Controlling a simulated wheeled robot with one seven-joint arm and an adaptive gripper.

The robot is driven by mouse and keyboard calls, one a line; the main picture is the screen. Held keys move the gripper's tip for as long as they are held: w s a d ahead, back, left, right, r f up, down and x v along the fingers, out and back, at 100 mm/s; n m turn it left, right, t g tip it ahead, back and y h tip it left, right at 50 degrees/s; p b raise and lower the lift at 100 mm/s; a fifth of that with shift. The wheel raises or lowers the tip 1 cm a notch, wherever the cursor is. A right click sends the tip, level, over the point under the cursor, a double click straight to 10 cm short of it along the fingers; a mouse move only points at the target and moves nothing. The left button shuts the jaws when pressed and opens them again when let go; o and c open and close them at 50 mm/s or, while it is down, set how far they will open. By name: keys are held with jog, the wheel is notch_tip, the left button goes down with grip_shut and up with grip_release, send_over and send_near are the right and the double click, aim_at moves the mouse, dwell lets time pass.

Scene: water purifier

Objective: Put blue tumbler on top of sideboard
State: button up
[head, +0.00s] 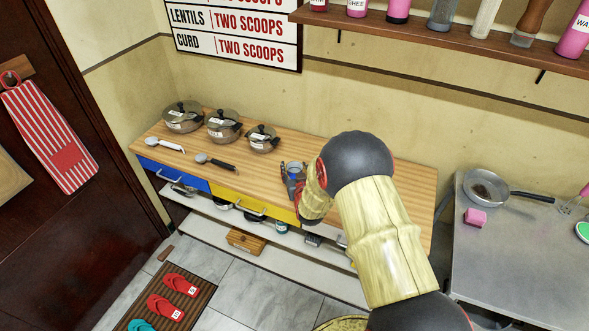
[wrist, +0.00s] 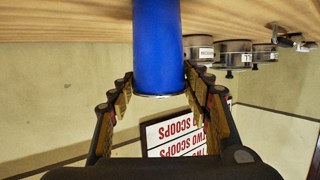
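The blue tumbler (wrist: 158,45) fills the middle of the wrist view, which shows the room upside down. Its rim points toward the bottom of that picture, and its far end runs out of the frame. My gripper (wrist: 158,73) has one fingertip against each side of the tumbler, so it looks shut on it.
Several lidded pots, one of them here (head: 223,126), stand along the back of the sideboard. A white ladle (head: 165,144) and a black-handled spoon (head: 215,162) lie in front of them. A metal table (head: 515,255) with a pan (head: 487,188) is at right. A shelf (head: 450,42) hangs above.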

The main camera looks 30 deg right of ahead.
jog(key=shift+o, duration=1.3)
jog(key=shift+r, duration=0.25)
jog(key=p+v, duration=0.3)
jog(key=v, duration=0.9)
jog(key=s+a+r+n+g+y, duration=0.1)
jog(key=s+a+r+g+y, duration=0.1)
jog(key=a+r, duration=0.45)
jog(key=s+a+r+n+g+y, duration=0.1)
jog(key=s+a+r+g, duration=0.15)
jog(key=r, duration=0.75)
jog(key=s+a+r+g, duration=0.2)
jog(key=s+a+r, duration=0.1)
jog(key=s, duration=0.8)
jog(key=s+a+r+n+g+y, duration=0.1)
jog(key=s+a+r, duration=0.2)
jog(key=s, duration=0.8)
notch_tip(320, 180, up, 2)
jog(key=shift+s+a+r+n+g+y, duration=0.1)
jog(key=shift+s+a+n+g+y, duration=0.2)
jog(key=shift+s+a+g, duration=0.1)
